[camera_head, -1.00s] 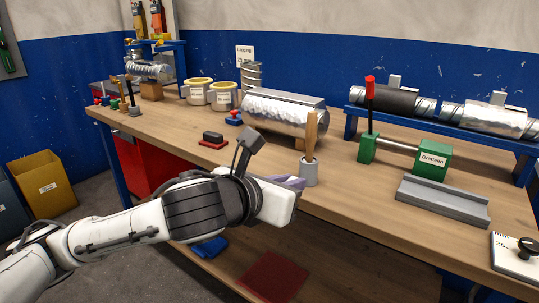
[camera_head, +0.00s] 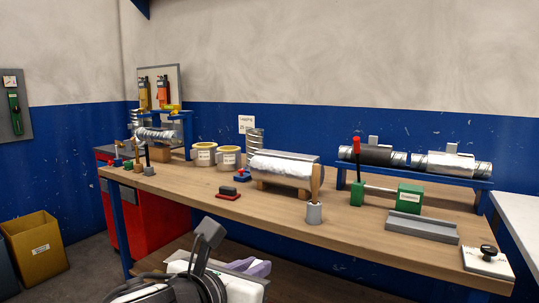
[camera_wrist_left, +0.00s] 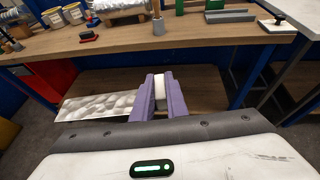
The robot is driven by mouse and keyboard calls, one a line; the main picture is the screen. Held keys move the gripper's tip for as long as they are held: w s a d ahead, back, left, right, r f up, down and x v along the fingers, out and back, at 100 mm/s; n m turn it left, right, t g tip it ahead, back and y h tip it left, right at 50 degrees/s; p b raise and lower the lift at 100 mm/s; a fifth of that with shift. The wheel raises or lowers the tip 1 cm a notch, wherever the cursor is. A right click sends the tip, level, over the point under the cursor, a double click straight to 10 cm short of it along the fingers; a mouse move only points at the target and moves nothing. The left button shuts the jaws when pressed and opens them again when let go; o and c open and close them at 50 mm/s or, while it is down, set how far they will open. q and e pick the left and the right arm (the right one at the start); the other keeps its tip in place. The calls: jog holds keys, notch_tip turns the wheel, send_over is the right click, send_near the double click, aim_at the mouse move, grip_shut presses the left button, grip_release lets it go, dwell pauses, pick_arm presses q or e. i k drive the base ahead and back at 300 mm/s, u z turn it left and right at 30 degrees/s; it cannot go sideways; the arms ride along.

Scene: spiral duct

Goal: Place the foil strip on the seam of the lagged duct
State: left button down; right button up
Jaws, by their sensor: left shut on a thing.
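My left gripper (camera_head: 252,267) is low at the front of the bench, its purple fingers partly hidden by my own wrist. In the left wrist view my left gripper (camera_wrist_left: 163,94) is shut on the foil strip (camera_wrist_left: 98,107), a crinkled silver sheet sticking out to the left of the fingers. The foil strip is in front of and below the bench edge, apart from any duct. A silver foil-covered lagged duct (camera_head: 278,166) lies on a wooden cradle mid-bench; its seam is not clear at this size. My right gripper is not in view.
A wooden-handled brush in a grey pot (camera_head: 314,212) stands before the duct. A blue rack (camera_head: 470,181) holds more ducts behind.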

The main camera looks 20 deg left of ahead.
aim_at(286, 154)
jog(key=u, duration=0.6)
jog(key=i, duration=1.45)
jog(key=z, duration=0.45)
